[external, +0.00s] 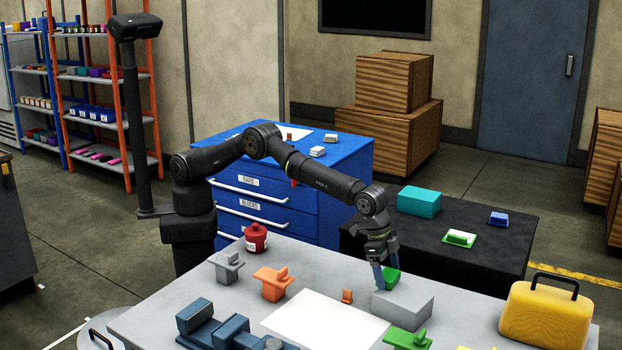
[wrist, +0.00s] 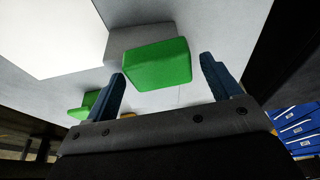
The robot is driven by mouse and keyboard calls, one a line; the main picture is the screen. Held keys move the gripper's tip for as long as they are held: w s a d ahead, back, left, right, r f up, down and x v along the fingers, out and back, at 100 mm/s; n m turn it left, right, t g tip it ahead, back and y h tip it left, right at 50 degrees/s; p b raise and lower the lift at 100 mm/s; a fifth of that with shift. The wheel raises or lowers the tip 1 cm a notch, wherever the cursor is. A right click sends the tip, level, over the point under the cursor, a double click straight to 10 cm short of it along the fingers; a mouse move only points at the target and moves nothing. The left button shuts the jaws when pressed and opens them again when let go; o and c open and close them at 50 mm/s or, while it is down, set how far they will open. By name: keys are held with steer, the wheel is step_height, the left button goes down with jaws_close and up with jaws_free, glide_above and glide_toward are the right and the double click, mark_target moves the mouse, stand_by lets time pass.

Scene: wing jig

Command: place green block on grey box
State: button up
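The green block (external: 392,277) is at the back left edge of the grey box (external: 405,309) on the table. In the wrist view the green block (wrist: 157,63) overlaps the edge of the grey box (wrist: 118,45). I cannot tell whether it rests on the box or sits just above or behind it. My gripper (external: 384,275) points down over the block. In the wrist view its blue fingers (wrist: 162,68) stand apart on either side of the block, with a visible gap on the right.
A white sheet (external: 325,320) lies left of the box. A small orange piece (external: 347,296) and a green part (external: 408,339) are close by. A yellow case (external: 545,315) stands at the right. Grey (external: 226,267) and orange (external: 272,283) parts stand at the left.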

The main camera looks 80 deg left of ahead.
mark_target(393, 275)
steer(key=v, duration=1.2)
steer(key=shift+r, duration=0.2)
steer(key=shift+f, duration=0.1)
steer(key=x, duration=1.2)
steer(key=shift+f, duration=0.2)
step_height(393, 275, up, 3)
steer(key=shift+r, duration=0.75)
